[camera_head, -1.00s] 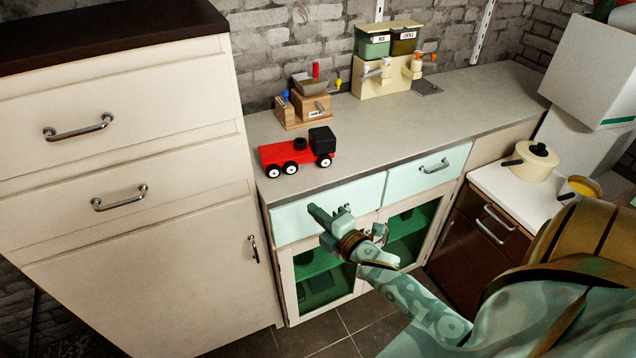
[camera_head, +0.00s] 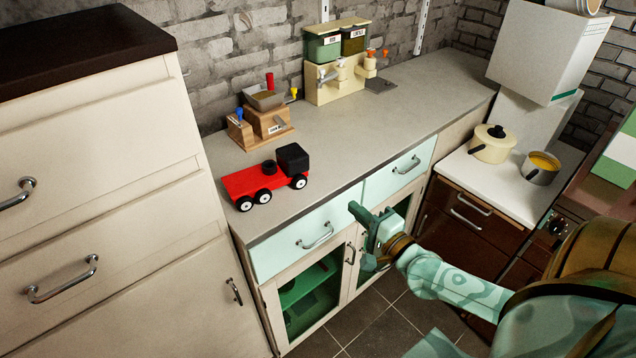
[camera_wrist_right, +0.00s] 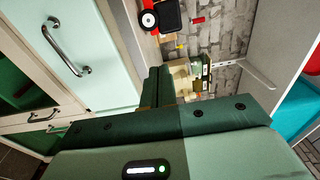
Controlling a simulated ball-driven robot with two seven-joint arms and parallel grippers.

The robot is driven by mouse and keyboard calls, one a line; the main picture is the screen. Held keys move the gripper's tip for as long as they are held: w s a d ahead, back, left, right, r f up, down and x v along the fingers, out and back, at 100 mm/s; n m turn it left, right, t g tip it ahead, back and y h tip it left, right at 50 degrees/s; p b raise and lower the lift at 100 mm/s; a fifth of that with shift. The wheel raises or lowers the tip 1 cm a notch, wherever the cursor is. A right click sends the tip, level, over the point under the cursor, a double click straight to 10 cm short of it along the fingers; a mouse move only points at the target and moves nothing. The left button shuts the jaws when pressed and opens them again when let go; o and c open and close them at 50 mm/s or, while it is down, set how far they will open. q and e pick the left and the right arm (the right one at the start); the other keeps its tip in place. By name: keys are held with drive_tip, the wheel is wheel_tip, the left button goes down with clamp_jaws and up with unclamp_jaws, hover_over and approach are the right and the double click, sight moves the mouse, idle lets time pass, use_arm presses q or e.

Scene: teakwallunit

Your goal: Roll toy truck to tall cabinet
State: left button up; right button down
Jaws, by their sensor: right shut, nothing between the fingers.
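The red toy truck (camera_head: 262,181) with a black cab and white-hubbed wheels stands upright on the grey counter (camera_head: 340,140), near its left end. Part of the truck shows at the top of the right wrist view (camera_wrist_right: 152,22). The tall cream cabinet (camera_head: 100,190) stands left of the counter, with a gap between it and the truck. My right gripper (camera_head: 357,212) is in front of the mint drawers, off the counter's front edge and to the right of the truck. It is shut and empty, apart from the truck. My left gripper is not in view.
A wooden toy block set (camera_head: 262,122) stands behind the truck, and a cream dispenser (camera_head: 338,75) further right. Drawer handles (camera_head: 316,237) stick out near my right gripper. A cream pot (camera_head: 492,144) and a yellow-filled pan (camera_head: 542,168) stand on the lower right unit. The counter's right part is clear.

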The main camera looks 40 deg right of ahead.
drive_tip(key=w, duration=0.3)
approach(305, 178)
drive_tip(key=w+d, duration=0.3)
drive_tip(key=shift+w+b, duration=0.3)
drive_tip(key=w+a, duration=0.2)
drive_tip(key=shift+w+a+p, duration=0.2)
drive_tip(key=shift+w+p, duration=0.1)
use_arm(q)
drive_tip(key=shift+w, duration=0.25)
use_arm(e)
drive_tip(key=shift+w+a, duration=0.25)
drive_tip(key=shift+a, duration=0.05)
